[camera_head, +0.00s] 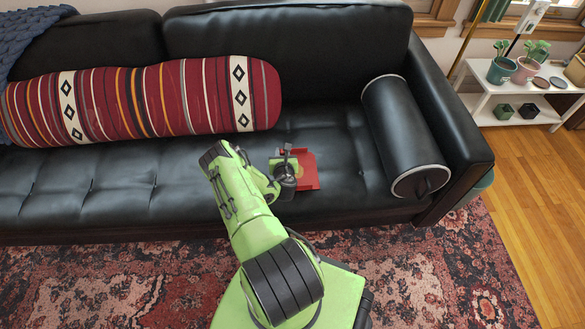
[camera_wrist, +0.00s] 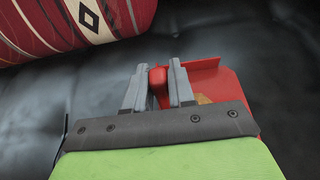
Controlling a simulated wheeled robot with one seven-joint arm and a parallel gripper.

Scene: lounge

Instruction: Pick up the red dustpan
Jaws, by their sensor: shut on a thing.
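The red dustpan (camera_head: 308,171) is on the black sofa seat, right of the striped cushion. In the head view my gripper (camera_head: 287,153) is over its left side, and my green arm reaches up from below. In the wrist view the dustpan (camera_wrist: 215,75) spreads out to the right behind my gripper (camera_wrist: 160,80). A red upright part, likely its handle, stands between the two grey fingers, which are shut on it. Part of the dustpan is hidden by the gripper body. I cannot tell whether it rests on the seat or is slightly lifted.
A long red striped cushion (camera_head: 150,98) lies along the left of the black sofa (camera_head: 110,190). A black cylindrical bolster (camera_head: 404,135) is at the right armrest. A white shelf (camera_head: 500,83) with potted plants stands right of the sofa. The seat around the dustpan is clear.

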